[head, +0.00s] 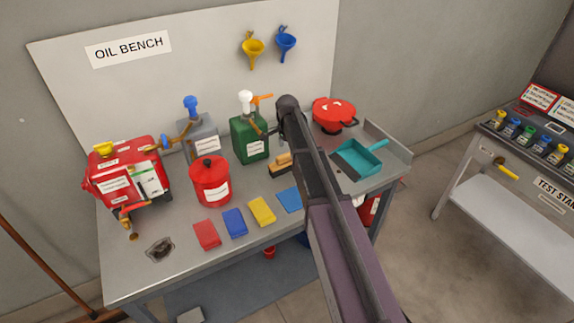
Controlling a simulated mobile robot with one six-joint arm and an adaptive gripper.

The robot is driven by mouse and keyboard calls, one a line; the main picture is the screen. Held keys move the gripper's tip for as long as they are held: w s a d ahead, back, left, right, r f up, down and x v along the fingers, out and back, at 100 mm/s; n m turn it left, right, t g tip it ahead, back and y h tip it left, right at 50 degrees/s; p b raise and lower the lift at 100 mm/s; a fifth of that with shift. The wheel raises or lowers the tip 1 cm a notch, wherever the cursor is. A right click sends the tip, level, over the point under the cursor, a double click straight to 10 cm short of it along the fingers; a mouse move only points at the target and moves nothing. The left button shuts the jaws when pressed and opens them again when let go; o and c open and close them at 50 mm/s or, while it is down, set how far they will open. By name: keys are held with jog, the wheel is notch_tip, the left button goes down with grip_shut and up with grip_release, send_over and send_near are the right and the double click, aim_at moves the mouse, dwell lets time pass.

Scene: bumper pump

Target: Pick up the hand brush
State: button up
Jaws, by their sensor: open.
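The hand brush (281,160) appears to be the small tan, wooden-looking piece with dark bristles on the bench, behind my arm. My arm covers its right side, so its full shape and handle are hidden. My arm reaches up from the bottom of the head view and bends over the bench at the green can. My gripper is hidden behind the arm, and I cannot see its fingers or whether they touch anything.
The grey bench (160,275) holds a teal dustpan (358,158), a red pan (333,110), a red pot (210,182), a green can (248,140), a grey can (203,140) and a red can (125,170). Several coloured cloths (235,222) lie along the front.

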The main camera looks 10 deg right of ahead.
aim_at(287, 162)
jog(key=shift+f, duration=0.1)
jog(key=shift+w+f+b, duration=0.15)
jog(key=shift+f+b, duration=2.4)
jog(key=shift+b, duration=0.05)
jog(key=shift+a, duration=0.1)
grip_shut()
